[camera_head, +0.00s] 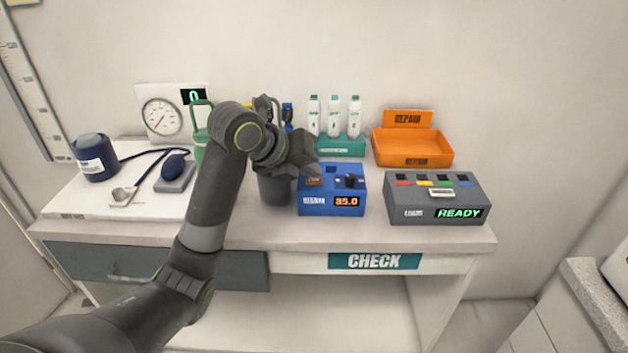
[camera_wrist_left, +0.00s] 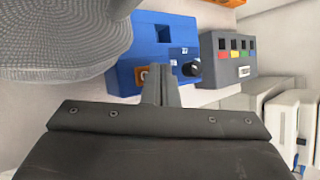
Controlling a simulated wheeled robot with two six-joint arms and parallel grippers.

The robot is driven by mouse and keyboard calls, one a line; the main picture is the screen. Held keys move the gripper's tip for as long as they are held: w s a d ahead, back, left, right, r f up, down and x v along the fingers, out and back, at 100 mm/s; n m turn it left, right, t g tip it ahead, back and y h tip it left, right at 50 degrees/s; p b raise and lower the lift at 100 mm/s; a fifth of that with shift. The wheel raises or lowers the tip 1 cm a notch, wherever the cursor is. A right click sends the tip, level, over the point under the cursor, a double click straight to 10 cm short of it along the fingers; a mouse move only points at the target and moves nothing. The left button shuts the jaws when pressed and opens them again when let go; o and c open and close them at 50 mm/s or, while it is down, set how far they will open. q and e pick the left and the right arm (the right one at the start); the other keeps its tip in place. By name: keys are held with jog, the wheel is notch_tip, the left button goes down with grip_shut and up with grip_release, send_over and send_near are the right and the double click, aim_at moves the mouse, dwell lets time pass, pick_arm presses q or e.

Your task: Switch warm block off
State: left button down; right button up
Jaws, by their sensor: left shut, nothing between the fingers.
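The warm block is a blue box (camera_head: 330,206) on the table, with a lit orange display reading 35.0. An orange switch (camera_head: 314,181) sits on its top left, and a black knob (camera_head: 350,181) on its right. My left gripper (camera_head: 308,166) is shut and empty, just above and behind the switch; I cannot tell if it touches it. In the left wrist view the shut fingers (camera_wrist_left: 160,88) overlap the near edge of the blue box (camera_wrist_left: 150,48) and partly hide the orange switch (camera_wrist_left: 143,75). My right gripper is not in view.
A grey box (camera_head: 435,205) reading READY stands right of the block. A teal rack (camera_head: 340,147) with white bottles and an orange repair tray (camera_head: 413,160) stand behind. The table's front strip is clear.

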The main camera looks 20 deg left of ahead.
aim_at(309, 183)
pick_arm(q)
jog(key=shift+f+b, duration=0.3)
jog(key=shift+f, duration=0.1)
dwell(0.6)
jog(key=shift+r, duration=0.15)
jog(key=shift+r+p, duration=0.7)
jog(key=shift+r, duration=0.1)
notch_tip(309, 183, up, 5)
jog(key=p, duration=0.4)
dwell(0.4)
dwell(0.4)
